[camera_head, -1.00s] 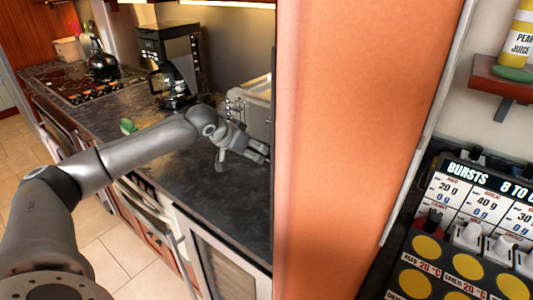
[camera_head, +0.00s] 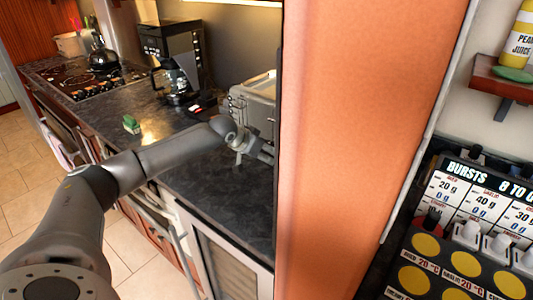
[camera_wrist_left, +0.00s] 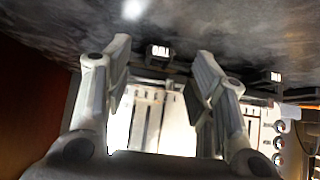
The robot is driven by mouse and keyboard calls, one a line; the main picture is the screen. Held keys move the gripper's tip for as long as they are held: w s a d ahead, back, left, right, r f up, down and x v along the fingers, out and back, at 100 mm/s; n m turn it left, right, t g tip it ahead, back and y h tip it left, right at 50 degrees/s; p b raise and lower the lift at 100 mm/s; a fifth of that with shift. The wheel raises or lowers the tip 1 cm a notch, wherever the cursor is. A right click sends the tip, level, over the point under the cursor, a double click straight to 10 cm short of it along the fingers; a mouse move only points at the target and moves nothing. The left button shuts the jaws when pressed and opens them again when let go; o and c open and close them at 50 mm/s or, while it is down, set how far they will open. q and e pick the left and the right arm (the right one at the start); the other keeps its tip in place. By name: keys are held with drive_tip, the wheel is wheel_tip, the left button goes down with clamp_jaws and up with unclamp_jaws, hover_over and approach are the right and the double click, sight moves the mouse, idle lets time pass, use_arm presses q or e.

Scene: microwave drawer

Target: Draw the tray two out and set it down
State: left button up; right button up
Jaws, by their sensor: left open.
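A light metal appliance (camera_head: 252,105) stands on the dark counter, partly cut off by the orange panel. I cannot make out a separate tray two. My left gripper (camera_head: 258,154) is low over the counter in front of the appliance, its far end hidden by the panel. In the left wrist view my left gripper (camera_wrist_left: 160,85) is open with its two fingers apart. A bright, slotted pale front (camera_wrist_left: 150,118) shows between and behind the fingers, and nothing is clearly held. Whether the fingers touch it I cannot tell. My right gripper is out of view.
The orange panel (camera_head: 365,130) blocks the view to the right. A coffee maker (camera_head: 172,55), a kettle (camera_head: 102,57) and a small green item (camera_head: 131,124) stand on the counter (camera_head: 185,165).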

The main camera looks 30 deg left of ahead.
use_arm(q)
drive_tip(key=shift+x, duration=0.9)
drive_tip(key=shift+w+f, duration=0.35)
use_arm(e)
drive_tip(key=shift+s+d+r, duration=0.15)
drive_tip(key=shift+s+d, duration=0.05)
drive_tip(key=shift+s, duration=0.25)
use_arm(q)
drive_tip(key=c, duration=1.1)
drive_tip(key=shift+c, duration=0.2)
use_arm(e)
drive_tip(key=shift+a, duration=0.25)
